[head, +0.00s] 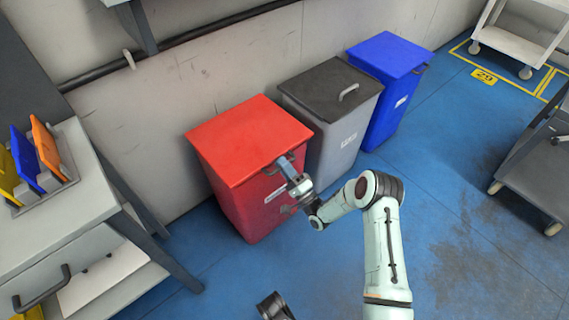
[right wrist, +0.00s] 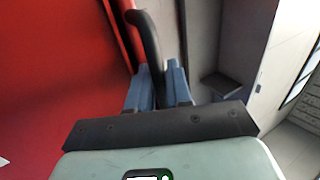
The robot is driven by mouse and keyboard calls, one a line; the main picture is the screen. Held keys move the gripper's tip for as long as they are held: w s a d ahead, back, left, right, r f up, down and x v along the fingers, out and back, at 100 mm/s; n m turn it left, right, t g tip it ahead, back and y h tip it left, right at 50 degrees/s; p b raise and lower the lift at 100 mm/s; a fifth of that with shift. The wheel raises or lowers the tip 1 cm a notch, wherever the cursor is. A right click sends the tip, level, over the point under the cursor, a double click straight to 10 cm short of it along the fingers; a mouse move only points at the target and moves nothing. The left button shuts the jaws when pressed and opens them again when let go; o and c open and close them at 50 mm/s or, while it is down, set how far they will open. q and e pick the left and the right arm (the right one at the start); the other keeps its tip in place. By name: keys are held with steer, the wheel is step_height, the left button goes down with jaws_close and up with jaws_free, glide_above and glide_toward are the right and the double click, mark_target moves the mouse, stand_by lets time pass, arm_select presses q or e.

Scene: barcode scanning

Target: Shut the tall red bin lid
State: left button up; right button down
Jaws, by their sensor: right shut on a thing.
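The tall red bin (head: 248,208) stands against the wall at the left end of a row of bins. Its red lid (head: 245,135) lies over the bin's top and looks about level; I cannot tell whether a small gap is left under its front edge. My right gripper (head: 287,168) is at the lid's front edge, shut on the dark lid handle (right wrist: 147,40). In the right wrist view its two blue fingers (right wrist: 158,85) sit on either side of the handle, with red bin surface to the left. My left gripper is not in view.
A grey bin with a black lid (head: 332,88) and a blue bin (head: 390,60) stand to the right of the red one. A workbench (head: 85,215) with a rack of coloured panels is at left. Carts (head: 540,165) stand at right. The blue floor between is clear.

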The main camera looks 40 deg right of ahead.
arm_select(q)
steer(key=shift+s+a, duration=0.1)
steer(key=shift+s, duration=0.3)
arm_select(e)
steer(key=shift+f, duration=0.6)
steer(key=shift+f, duration=0.1)
steer(key=c, duration=1.2)
jaws_free()
steer(key=shift+f, duration=0.1)
steer(key=shift+c, duration=0.2)
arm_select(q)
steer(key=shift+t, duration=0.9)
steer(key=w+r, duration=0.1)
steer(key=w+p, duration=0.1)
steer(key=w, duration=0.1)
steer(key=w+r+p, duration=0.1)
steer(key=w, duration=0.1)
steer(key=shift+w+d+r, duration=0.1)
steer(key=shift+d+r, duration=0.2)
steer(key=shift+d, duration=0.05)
arm_select(e)
steer(key=v, duration=1.3)
steer(key=shift+f, duration=0.2)
arm_select(q)
steer(key=shift+p, duration=0.35)
